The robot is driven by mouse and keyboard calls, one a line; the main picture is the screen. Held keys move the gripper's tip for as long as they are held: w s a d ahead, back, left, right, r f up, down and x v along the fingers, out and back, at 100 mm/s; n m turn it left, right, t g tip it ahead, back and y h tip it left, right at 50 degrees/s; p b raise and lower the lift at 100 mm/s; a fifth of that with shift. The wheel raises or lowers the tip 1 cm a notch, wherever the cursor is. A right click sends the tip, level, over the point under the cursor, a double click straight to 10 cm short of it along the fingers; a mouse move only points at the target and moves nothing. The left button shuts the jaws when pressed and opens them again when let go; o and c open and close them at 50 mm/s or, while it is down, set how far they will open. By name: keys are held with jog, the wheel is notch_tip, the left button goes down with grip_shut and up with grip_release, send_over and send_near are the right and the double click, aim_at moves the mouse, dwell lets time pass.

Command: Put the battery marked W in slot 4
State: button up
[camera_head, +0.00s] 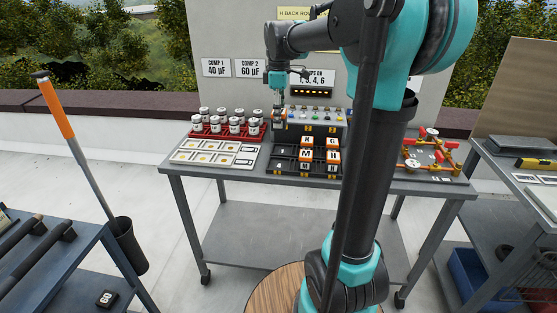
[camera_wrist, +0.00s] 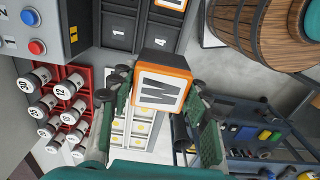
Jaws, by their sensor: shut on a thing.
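The battery marked W (camera_wrist: 160,92), white-faced with an orange rim and dark body, is between the fingers of my gripper (camera_wrist: 158,98) in the wrist view. My gripper is shut on it, and its W face is turned toward the wrist camera. In the head view my gripper (camera_head: 279,112) is over the back left of the black battery tray (camera_head: 283,166), near the control box. Slot 4 (camera_wrist: 160,40) is a dark, empty-looking compartment above the battery in the wrist view, with slot 1 (camera_wrist: 122,30) beside it. Other orange-and-white batteries (camera_head: 318,156) stand in the tray.
A red rack of white cylinders (camera_head: 225,129) and a pale card board (camera_head: 213,151) are left of the tray. The grey control box (camera_head: 330,117) with buttons stands behind it. Red-and-brass pipework (camera_head: 432,155) is at the right. Bare tabletop (camera_head: 365,182) shows in front.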

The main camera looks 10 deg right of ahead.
notch_tip(320, 180, down, 15)
jog(key=shift+f, duration=0.1)
dwell(0.4)
jog(key=shift+f, duration=0.1)
jog(key=o, duration=1.4)
jog(key=shift+o, duration=0.2)
notch_tip(320, 180, up, 12)
jog(key=shift+r, duration=0.15)
